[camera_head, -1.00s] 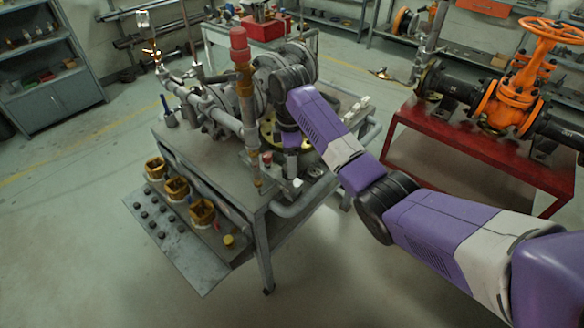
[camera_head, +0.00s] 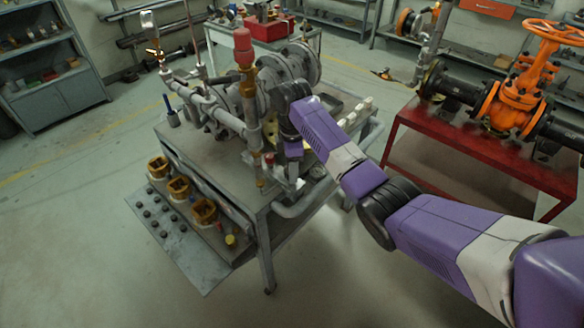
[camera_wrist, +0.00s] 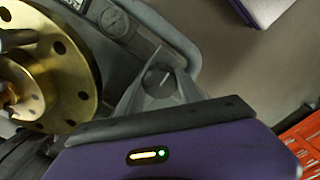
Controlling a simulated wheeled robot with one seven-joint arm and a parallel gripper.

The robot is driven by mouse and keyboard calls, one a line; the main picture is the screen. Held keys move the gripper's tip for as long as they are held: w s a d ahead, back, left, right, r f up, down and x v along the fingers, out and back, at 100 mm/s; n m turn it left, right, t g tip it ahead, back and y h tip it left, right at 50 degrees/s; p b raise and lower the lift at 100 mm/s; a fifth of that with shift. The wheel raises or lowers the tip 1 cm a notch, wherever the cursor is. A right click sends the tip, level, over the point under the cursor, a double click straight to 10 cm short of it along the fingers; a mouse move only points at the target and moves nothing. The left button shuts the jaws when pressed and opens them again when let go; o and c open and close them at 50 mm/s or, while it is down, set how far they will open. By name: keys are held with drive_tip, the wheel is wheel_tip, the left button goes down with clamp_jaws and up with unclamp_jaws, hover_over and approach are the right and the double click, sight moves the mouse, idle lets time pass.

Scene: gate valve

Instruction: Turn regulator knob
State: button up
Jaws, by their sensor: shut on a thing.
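The regulator knob (camera_wrist: 158,78) is a small dark round part with a lighter bar across its face in the wrist view. My gripper (camera_wrist: 157,70) has its two grey fingers on either side of the knob and is shut on it. In the head view, my gripper is at the near right side of the grey pipe rig on the workbench (camera_head: 207,145). The knob cannot be made out there, behind my wrist and the pipework.
A red-capped vertical pipe (camera_head: 243,48) rises left of my wrist. A red stand (camera_head: 440,150) with an orange valve (camera_head: 508,105) is at the right.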

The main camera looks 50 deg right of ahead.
drive_tip(key=m+p, duration=0.2)
drive_tip(key=shift+r+m+p, duration=0.2)
drive_tip(key=shift+m+p, duration=0.1)
drive_tip(key=shift+m, duration=0.1)
drive_tip(key=m+p, duration=0.2)
drive_tip(key=m, duration=0.2)
drive_tip(key=shift+f+m+p, duration=0.1)
drive_tip(key=shift+m+p, duration=0.2)
drive_tip(key=shift+m, duration=0.1)
drive_tip(key=shift+w, duration=0.1)
drive_tip(key=o, duration=1.4)
drive_tip(key=shift+f, duration=0.1)
drive_tip(key=shift+r+b, duration=0.4)
drive_tip(key=shift+r, duration=3.55)
